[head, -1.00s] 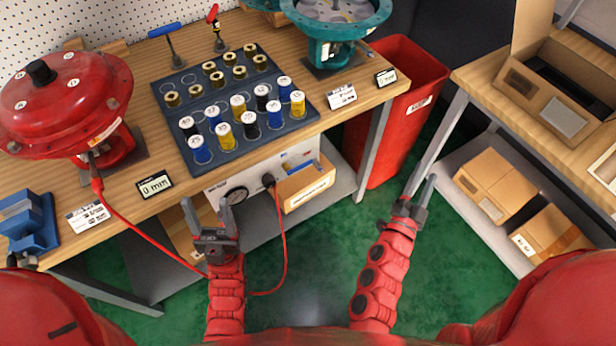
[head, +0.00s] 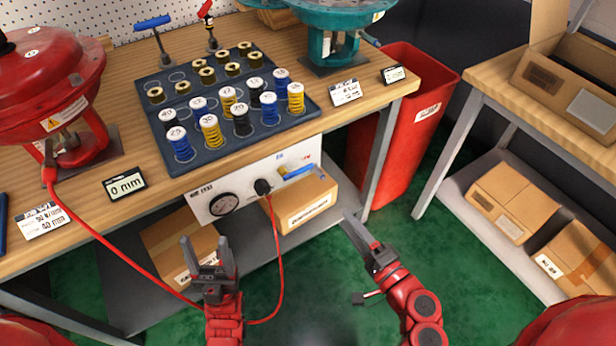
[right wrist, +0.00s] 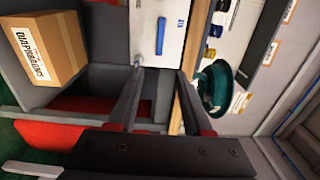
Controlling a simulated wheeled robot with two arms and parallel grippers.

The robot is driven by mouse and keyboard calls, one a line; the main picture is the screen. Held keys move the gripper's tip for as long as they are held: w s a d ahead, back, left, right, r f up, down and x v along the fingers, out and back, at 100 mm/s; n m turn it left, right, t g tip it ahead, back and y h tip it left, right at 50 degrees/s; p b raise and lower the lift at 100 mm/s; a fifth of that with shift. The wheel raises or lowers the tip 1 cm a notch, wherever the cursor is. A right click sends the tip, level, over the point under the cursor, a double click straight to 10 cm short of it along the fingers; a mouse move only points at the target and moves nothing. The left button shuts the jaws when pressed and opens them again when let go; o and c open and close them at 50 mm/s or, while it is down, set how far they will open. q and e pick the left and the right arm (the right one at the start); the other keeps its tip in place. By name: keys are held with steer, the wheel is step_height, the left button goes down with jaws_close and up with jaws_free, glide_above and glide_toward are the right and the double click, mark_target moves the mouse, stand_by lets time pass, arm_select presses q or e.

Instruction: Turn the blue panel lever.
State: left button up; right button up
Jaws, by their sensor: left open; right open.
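The blue panel lever (head: 298,172) is on the right part of the white panel (head: 238,192) under the workbench's front edge. In the right wrist view the lever (right wrist: 161,36) is a blue bar beyond the fingertips. My right gripper (head: 360,238) is open and empty, below and to the right of the lever, pointing up and left towards the panel. Its two fingers (right wrist: 160,74) are apart, with the lever roughly in line with the gap, not touched. My left gripper (head: 206,243) is open and empty, below the panel's gauge.
A red hose (head: 277,250) loops from the panel's black fitting past my left gripper. Cardboard boxes (head: 305,208) sit on the shelf below the panel. A red bin (head: 410,140) stands right of the bench leg. A spool tray (head: 190,160) is on the bench.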

mark_target(305, 171)
steer(key=x, duration=1.7)
steer(key=shift+w, duration=0.1)
steer(key=shift+c, duration=0.3)
jaws_close()
steer(key=shift+f, duration=0.1)
stand_by(0.4)
